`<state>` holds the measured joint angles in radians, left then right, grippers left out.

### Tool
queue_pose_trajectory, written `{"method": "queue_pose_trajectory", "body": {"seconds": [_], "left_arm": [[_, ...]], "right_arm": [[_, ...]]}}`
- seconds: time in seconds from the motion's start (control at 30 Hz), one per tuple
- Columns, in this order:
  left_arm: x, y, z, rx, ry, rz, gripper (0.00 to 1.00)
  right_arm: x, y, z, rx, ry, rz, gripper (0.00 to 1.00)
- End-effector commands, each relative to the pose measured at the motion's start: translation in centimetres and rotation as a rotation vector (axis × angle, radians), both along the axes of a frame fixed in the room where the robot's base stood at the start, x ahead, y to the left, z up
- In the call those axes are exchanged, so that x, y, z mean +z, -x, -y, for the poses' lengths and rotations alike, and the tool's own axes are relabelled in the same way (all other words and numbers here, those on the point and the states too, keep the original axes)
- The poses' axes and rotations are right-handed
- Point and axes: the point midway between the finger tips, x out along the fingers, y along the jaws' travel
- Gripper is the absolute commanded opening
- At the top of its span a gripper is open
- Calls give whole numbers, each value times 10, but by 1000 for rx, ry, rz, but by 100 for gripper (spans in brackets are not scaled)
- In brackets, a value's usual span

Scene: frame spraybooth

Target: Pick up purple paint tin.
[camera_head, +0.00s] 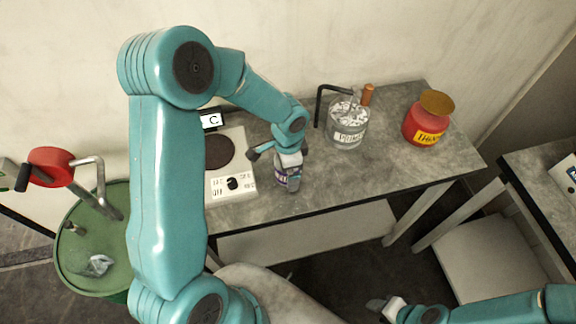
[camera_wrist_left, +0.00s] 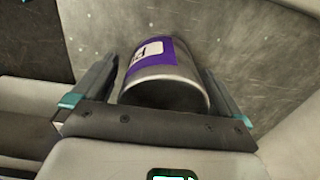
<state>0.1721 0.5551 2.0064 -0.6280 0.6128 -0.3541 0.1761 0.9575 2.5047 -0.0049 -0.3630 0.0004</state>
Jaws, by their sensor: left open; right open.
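The purple paint tin (camera_head: 289,179) is a grey metal tin with a purple and white label. It stands on the grey worktop (camera_head: 400,178) near its front edge. My left gripper (camera_head: 279,156) is open at the tin, and its arm hides part of the area. In the left wrist view the tin (camera_wrist_left: 165,78) lies between the two open fingers of my left gripper (camera_wrist_left: 160,68), with a gap on at least the right side. My right gripper (camera_head: 385,307) is open and empty, low at the bottom right, away from the worktop.
A hotplate-like white device (camera_head: 232,188) sits left of the tin. A glass jar (camera_head: 347,124) with a black hex key and brown-handled tool stands behind it to the right. A red jar (camera_head: 428,119) is farther right. A green drum (camera_head: 75,262) stands at left.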

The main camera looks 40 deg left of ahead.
Motion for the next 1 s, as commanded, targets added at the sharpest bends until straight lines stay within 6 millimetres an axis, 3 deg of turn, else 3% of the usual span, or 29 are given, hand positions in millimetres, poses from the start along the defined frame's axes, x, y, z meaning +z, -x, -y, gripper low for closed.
{"method": "queue_pose_trajectory", "body": {"seconds": [0.03,0.2,0.27,0.67,0.87,1.0], "left_arm": [[0,0,0,0,0,0,100],[0,0,0,0,0,0,45],[0,0,0,0,0,0,29],[12,-1,0,2,-1,3,29],[51,-2,0,2,-2,10,29],[95,-2,0,0,0,12,29]], "right_arm": [[0,0,0,0,0,0,43],[0,0,0,0,0,0,43],[0,0,0,0,0,0,43],[0,0,0,0,0,0,43],[-2,0,0,0,0,0,43],[-5,0,0,0,0,0,43]]}}
